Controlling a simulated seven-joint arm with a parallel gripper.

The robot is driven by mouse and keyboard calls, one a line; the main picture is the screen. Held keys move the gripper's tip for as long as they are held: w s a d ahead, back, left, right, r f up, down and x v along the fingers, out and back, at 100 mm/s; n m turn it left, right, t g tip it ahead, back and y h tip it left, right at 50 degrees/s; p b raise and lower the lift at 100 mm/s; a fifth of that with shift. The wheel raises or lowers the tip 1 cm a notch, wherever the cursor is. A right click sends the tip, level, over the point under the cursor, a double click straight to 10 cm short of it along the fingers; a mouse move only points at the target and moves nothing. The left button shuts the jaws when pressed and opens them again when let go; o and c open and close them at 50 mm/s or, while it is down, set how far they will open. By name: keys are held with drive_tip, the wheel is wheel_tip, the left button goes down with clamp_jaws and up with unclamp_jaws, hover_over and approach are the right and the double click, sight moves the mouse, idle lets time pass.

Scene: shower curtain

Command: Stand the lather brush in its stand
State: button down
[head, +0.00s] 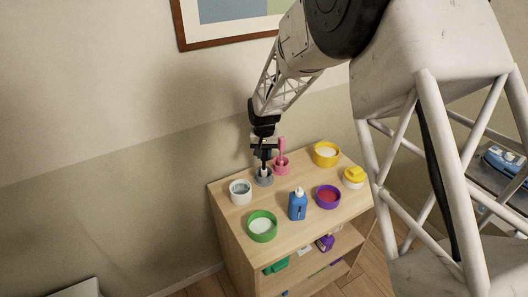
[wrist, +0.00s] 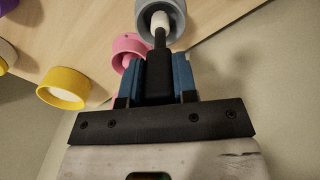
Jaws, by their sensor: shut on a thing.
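My gripper (head: 264,152) points down over the back left of the wooden shelf top. In the wrist view my gripper (wrist: 158,78) is shut on the lather brush (wrist: 160,40), its blue-padded fingers on either side of the dark handle. The brush's white head (head: 263,173) points down at the grey round cup (head: 264,181) and overlaps its opening in the wrist view (wrist: 147,27). I cannot tell how deep the head sits, or whether it touches the cup. Beside it is a pink round holder (head: 281,169) with a pink upright piece. Which one is the brush's stand is not clear.
A white cup (head: 241,196) stands close left of the grey cup. A green bowl (head: 262,228), blue bottle (head: 298,206), purple bowl (head: 328,198), yellow bowl (head: 326,150) and yellow-lidded jar (head: 353,178) share the top. The wall is close behind.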

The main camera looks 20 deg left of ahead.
drive_tip(key=shift+f, duration=0.7)
drive_tip(key=c, duration=0.8)
unclamp_jaws()
drive_tip(key=shift+r, duration=3.9)
drive_tip(key=shift+r, duration=0.15)
drive_tip(key=shift+r, duration=1.85)
